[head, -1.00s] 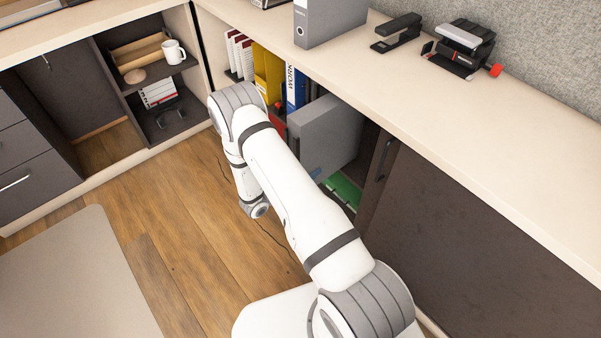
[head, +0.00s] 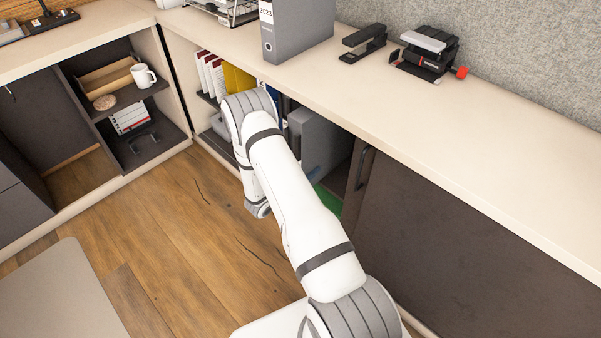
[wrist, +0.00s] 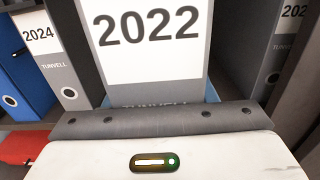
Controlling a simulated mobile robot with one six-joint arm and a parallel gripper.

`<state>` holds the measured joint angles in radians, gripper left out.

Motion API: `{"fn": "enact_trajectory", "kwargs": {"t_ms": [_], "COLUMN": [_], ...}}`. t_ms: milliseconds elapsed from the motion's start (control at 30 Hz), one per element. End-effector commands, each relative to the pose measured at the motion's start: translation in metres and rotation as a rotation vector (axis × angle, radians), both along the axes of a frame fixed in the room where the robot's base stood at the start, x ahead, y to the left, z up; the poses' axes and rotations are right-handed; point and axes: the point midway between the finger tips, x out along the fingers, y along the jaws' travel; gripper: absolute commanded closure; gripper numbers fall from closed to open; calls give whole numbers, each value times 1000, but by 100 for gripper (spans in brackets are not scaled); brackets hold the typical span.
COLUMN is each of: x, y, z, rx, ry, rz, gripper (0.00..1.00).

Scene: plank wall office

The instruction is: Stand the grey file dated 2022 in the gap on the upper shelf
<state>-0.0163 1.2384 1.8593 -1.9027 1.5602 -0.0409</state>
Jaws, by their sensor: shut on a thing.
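The grey file dated 2022 (wrist: 150,85) is upright in the wrist view, its white label facing me. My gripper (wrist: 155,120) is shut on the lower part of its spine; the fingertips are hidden. A grey file dated 2024 (wrist: 68,90) stands to its left, with a blue file (wrist: 22,75) further left. Another grey file (wrist: 283,45), its date cut off, stands at the right edge, beyond a dark space. In the head view a grey file side (head: 318,142) shows in the cabinet opening behind my arm; its label and my gripper are hidden there.
The light countertop (head: 450,140) overhangs the opening. A closed dark door (head: 440,240) is to the right. Something red (wrist: 22,145) lies lower left.

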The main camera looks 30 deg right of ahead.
Motion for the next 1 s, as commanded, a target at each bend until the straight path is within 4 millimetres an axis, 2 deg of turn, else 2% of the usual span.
{"fn": "enact_trajectory", "kwargs": {"t_ms": [1000], "x": [33], "y": [-90], "z": [0], "rx": [-2], "ry": [-4], "rz": [-1], "gripper": [86]}}
